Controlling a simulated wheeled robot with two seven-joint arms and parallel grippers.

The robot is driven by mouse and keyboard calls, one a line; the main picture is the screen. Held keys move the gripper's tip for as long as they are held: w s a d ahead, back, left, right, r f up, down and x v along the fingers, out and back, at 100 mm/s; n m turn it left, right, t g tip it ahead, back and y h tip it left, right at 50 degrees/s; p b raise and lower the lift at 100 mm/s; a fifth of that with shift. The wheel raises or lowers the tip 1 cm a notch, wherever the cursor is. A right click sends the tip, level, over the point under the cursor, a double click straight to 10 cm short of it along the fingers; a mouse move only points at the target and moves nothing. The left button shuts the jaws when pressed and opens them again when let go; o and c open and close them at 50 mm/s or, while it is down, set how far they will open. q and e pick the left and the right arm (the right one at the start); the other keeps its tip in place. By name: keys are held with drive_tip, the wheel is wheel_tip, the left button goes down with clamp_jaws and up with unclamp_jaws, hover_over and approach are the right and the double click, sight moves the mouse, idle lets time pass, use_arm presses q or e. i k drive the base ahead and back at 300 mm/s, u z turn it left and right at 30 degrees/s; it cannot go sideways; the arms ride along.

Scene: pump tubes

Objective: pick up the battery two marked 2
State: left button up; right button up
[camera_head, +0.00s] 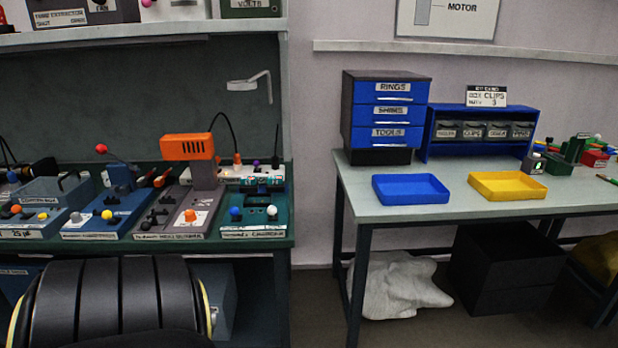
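I cannot make out a battery marked 2 in the head view. A small dark device with a lit green face (537,163) stands on the right table (400,219), just right of the yellow tray; I cannot read any number on it. Several machines with coloured knobs stand on the left bench, and their small labels are mostly unreadable. Neither of my grippers is in view.
A blue tray (410,198) and a yellow tray (507,195) lie empty on the right table. Behind them stand a drawer unit (384,112) and a blue clips rack (427,150). The left bench (270,245) is crowded. Floor shows between bench and table.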

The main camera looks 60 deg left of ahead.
sight(274, 183)
drive_tip(key=i, duration=1.55)
drive_tip(key=u, duration=1.8)
